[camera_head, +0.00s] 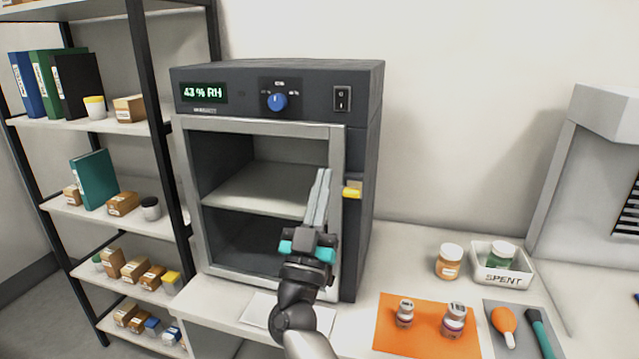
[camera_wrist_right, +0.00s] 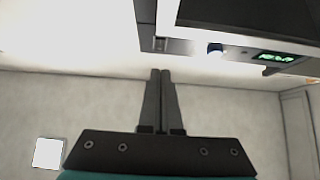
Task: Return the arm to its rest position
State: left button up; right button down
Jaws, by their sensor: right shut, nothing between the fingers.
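My right gripper (camera_head: 322,174) is in front of the grey cabinet (camera_head: 362,130), raised with its fingers pointing up and away, in front of the right part of the cabinet's glazed front. Its two fingers are together, with nothing between them. In the right wrist view, the shut fingertips (camera_wrist_right: 161,72) point toward the pale wall, and the cabinet's control panel (camera_wrist_right: 235,48) shows at the upper right. My right arm comes up from the bottom of the head view. My left gripper is not in view.
The cabinet display (camera_head: 204,93) reads 43 % RH; its shelves look empty. To the right are an orange mat (camera_head: 392,341) with two small jars, an amber jar (camera_head: 449,264), a SPENT tray (camera_head: 489,279) and a grey mat (camera_head: 513,345) with tools. A loaded shelf rack (camera_head: 150,130) stands left.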

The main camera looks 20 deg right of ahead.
jog(key=shift+d, duration=0.1)
jog(key=w+a+f+n+y+b, duration=0.1)
jog(key=a+f+n+y, duration=0.35)
jog(key=f, duration=0.75)
jog(key=w+a+f+n+y+b, duration=0.1)
jog(key=f+n+y, duration=0.4)
jog(key=f+y, duration=0.55)
jog(key=s+a+f+n+g+y+b, duration=0.1)
jog(key=s+f+g, duration=0.3)
jog(key=f, duration=0.8)
jog(key=s+f+n+g, duration=0.1)
jog(key=s+f+g, duration=0.3)
jog(key=f, duration=0.9)
jog(key=s+d+f+m+g+b, duration=0.1)
jog(key=s+d+f+g, duration=0.15)
jog(key=s+f, duration=0.65)
jog(key=s+d+f+g, duration=0.1)
jog(key=s+f+g, duration=0.3)
jog(key=s+f, duration=0.5)
jog(key=s+d+f+m+g+b, duration=0.1)
jog(key=s+f+g, duration=0.3)
jog(key=s, duration=0.7)
jog(key=s+d+f+g, duration=0.1)
jog(key=s+d+f, duration=0.1)
jog(key=s, duration=0.4)
jog(key=s+d+f+g+h, duration=0.1)
jog(key=s+f, duration=0.1)
jog(key=s, duration=0.5)
jog(key=shift+d+f+b, duration=0.3)
jog(key=shift+d, duration=0.1)
